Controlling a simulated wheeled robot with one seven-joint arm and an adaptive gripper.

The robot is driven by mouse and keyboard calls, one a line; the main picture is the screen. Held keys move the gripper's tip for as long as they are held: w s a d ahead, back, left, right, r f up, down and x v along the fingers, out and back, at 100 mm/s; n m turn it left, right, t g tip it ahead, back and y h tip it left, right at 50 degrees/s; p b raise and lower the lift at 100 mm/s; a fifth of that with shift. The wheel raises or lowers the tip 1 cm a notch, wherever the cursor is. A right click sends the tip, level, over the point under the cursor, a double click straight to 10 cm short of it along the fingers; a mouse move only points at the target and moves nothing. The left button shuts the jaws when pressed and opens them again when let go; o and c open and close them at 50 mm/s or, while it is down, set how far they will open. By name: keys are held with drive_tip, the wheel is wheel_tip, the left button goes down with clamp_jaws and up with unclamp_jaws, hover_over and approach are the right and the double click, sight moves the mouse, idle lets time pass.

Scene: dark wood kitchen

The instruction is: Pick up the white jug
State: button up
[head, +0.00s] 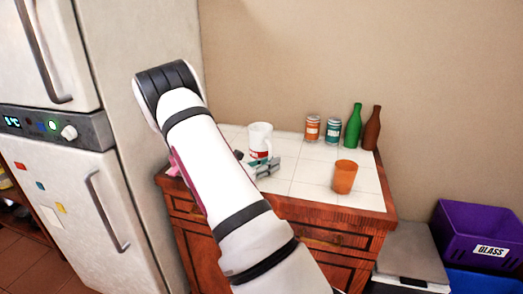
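The white jug (260,136) stands upright on the white tiled counter (305,170), toward the left and close to the fridge side. It has a handle on its right and red marking near its base. My gripper (266,167) is low over the counter, just in front of the jug in the picture and overlapping its lower edge. Whether the fingers touch the jug cannot be told. The fingers are small and partly hidden by my arm, so their opening is unclear.
An orange cup (344,176) stands at the front right of the counter. An orange can (312,127), a teal can (333,130), a green bottle (353,127) and a brown bottle (371,128) line the back. A fridge (75,150) stands left; a purple bin (475,232) is right.

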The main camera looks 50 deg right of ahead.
drive_tip(key=shift+d, duration=0.15)
clamp_jaws()
drive_tip(key=shift+r, duration=0.15)
